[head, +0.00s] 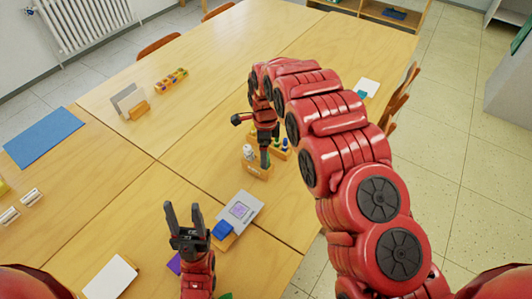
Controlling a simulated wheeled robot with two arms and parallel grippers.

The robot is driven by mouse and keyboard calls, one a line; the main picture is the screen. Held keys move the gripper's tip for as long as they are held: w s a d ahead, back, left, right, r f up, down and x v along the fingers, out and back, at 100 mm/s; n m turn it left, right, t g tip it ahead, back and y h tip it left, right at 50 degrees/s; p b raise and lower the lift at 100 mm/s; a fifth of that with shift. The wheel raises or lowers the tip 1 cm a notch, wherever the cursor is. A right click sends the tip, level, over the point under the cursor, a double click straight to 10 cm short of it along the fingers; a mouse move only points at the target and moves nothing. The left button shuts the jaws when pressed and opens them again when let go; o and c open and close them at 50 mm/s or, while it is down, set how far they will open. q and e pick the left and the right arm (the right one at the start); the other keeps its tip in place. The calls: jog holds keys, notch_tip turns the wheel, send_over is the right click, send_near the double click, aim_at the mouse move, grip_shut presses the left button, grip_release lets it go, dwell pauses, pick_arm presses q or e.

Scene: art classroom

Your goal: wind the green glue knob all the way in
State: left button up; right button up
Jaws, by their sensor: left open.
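A small wooden holder (255,171) stands near the middle of the table. A white glue stick (248,153) is upright in its left part. A dark green upright piece (265,158), perhaps the green glue, is at its right. My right gripper (264,140) points down right above the green piece; its fingers are small and dark, so I cannot tell whether they touch or grip it. The green knob itself cannot be made out. My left gripper (184,208) is open and empty, fingers pointing away, at the front of the table.
A white card (110,278) lies front left.

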jog(key=shift+f, duration=0.45)
jog(key=shift+c, duration=0.3)
